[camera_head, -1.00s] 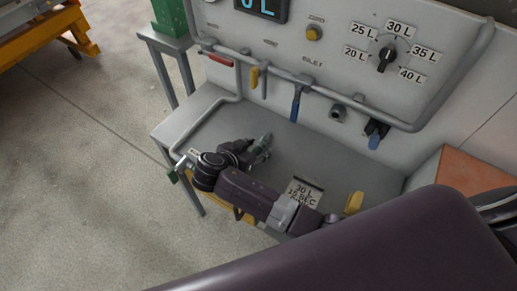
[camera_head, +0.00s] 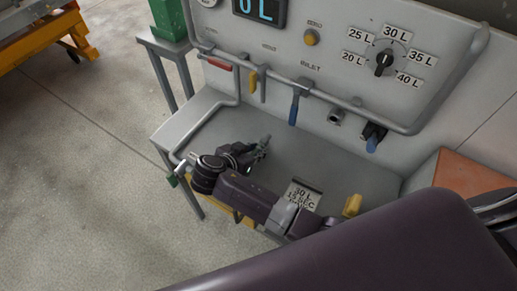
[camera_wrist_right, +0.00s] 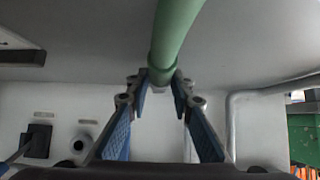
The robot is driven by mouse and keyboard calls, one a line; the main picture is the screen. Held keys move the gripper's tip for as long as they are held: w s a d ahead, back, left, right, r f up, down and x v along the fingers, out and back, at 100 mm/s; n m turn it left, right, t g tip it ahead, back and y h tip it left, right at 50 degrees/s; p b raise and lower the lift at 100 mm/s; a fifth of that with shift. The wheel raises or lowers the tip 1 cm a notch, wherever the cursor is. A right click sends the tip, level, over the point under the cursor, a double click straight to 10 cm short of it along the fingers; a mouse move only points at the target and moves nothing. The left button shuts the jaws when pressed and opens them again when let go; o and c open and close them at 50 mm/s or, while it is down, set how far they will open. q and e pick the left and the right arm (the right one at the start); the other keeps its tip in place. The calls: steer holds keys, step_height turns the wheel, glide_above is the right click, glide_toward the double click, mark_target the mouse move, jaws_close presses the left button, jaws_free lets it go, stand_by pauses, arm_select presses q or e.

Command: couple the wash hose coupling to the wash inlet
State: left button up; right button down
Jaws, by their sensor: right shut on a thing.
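My right gripper (camera_head: 252,151) is over the grey bench top, left of its middle. It is shut on a green, tube-like piece, which I take for the wash hose coupling (camera_wrist_right: 172,45); it runs up between the blue fingers (camera_wrist_right: 158,95) in the right wrist view. In the head view the held piece is small, grey-green and partly hidden by the gripper. A round grey port (camera_head: 336,117) on the panel below the "INLET" label looks like the wash inlet; it also shows in the right wrist view (camera_wrist_right: 88,140). The held piece is clear of it. My left gripper is not in view.
A blue-handled lever (camera_head: 294,106) hangs left of the port and a black valve with a blue handle (camera_head: 372,137) is right of it. A grey pipe rail (camera_head: 345,101) runs above.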

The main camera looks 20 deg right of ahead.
mark_target(256, 150)
steer(key=shift+r+p, duration=2.05)
steer(key=shift+r, duration=0.7)
steer(key=shift+f, duration=0.1)
